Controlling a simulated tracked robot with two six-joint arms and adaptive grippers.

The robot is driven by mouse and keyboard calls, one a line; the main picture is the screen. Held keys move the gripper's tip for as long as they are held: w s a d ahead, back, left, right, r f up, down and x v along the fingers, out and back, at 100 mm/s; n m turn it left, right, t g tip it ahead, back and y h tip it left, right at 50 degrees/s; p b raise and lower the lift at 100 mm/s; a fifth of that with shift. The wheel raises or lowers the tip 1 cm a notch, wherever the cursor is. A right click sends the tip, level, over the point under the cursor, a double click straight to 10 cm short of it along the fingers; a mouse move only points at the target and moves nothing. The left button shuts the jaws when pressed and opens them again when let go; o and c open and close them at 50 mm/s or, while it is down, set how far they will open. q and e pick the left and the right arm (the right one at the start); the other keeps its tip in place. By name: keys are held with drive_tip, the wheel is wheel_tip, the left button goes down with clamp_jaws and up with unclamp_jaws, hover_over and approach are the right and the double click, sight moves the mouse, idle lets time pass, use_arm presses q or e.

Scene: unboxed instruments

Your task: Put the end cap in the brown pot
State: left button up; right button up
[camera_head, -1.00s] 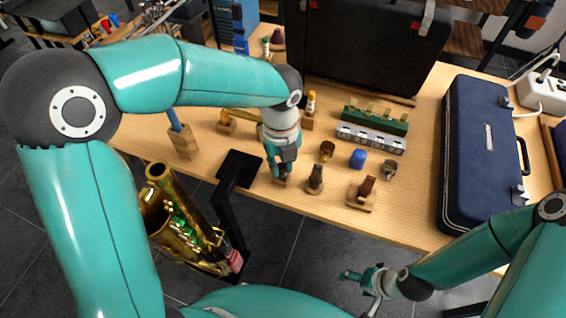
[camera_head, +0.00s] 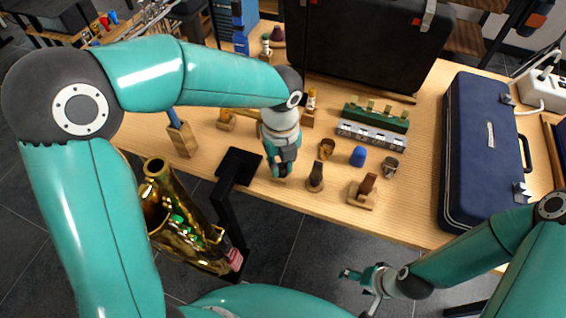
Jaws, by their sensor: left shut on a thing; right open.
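My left gripper (camera_head: 281,170) is shut low over the front part of the table, left of the dark mouthpiece-like piece. What it holds is mostly hidden by its fingers, and I cannot make out for sure that it is the end cap. A small brown pot (camera_head: 327,149) stands on the table to the right of and slightly behind the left gripper, apart from it. My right gripper (camera_head: 362,278) is open and empty, low in front of the table and away from the objects.
Near the brown pot are a blue rounded piece (camera_head: 358,156), a greyish pot (camera_head: 390,166), a dark piece (camera_head: 316,176) and a wooden stand (camera_head: 361,195). Behind lies a green-and-silver rack (camera_head: 372,133). A blue case (camera_head: 484,150) fills the right; a brass saxophone (camera_head: 185,225) stands front left.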

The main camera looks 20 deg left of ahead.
use_arm(q)
drive_tip(key=o, duration=0.8)
drive_tip(key=shift+o, duration=0.2)
wheel_tip(320, 180, up, 12)
drive_tip(key=shift+f, duration=0.1)
idle(0.5)
